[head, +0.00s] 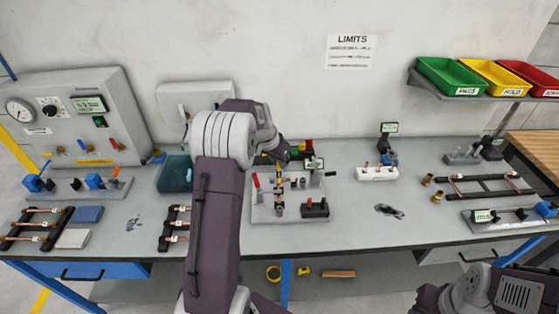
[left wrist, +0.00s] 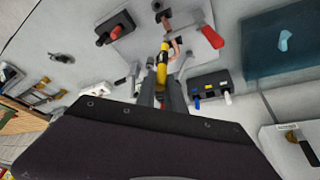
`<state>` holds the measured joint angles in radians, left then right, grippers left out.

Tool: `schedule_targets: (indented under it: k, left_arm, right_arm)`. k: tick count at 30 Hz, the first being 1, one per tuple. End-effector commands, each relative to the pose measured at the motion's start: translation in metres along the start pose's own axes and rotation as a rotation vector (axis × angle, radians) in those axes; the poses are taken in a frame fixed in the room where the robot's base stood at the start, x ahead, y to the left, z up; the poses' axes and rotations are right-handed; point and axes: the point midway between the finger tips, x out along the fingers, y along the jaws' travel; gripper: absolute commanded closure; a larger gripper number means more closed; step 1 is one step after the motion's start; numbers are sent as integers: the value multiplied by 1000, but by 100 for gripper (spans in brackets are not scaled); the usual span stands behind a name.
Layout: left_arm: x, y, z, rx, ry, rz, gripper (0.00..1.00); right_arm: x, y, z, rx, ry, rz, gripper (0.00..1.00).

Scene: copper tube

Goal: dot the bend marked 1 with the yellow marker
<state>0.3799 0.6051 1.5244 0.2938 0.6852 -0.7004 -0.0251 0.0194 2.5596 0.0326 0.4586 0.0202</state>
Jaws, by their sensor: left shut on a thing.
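My left gripper (head: 279,160) is over the grey fixture plate (head: 262,214) at the middle of the bench. It is shut on the yellow marker (left wrist: 162,65), which points down toward the plate; the marker also shows in the head view (head: 278,181). In the left wrist view a copper tube piece (left wrist: 176,48) stands in the fixture close to the marker's tip. I cannot tell whether they touch. A red-handled clamp (left wrist: 212,37) is beside it. No bend number is readable. My right arm shows at the lower right, its gripper out of frame.
A black holder (left wrist: 210,88) with several coloured pieces stands near the left gripper. Racks of copper tubes (head: 38,238) lie at the left. A white block (head: 376,174) stands right of the fixture. Green, yellow and red bins (head: 450,76) hang at the upper right.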

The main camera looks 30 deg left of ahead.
Motion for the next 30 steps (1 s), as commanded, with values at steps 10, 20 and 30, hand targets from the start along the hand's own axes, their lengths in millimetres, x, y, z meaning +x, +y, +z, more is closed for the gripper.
schedule_targets:
  k: [10,20,30]
  left_arm:
    - [16,0,7,-1,-1,0,100]
    - [52,0,22,-2,0,0,100]
    - [57,0,24,-1,0,0,100]
  right_arm:
    - [16,0,2,0,0,0,65]
    - [48,1,5,0,0,0,65]
    - [52,1,6,0,0,0,65]
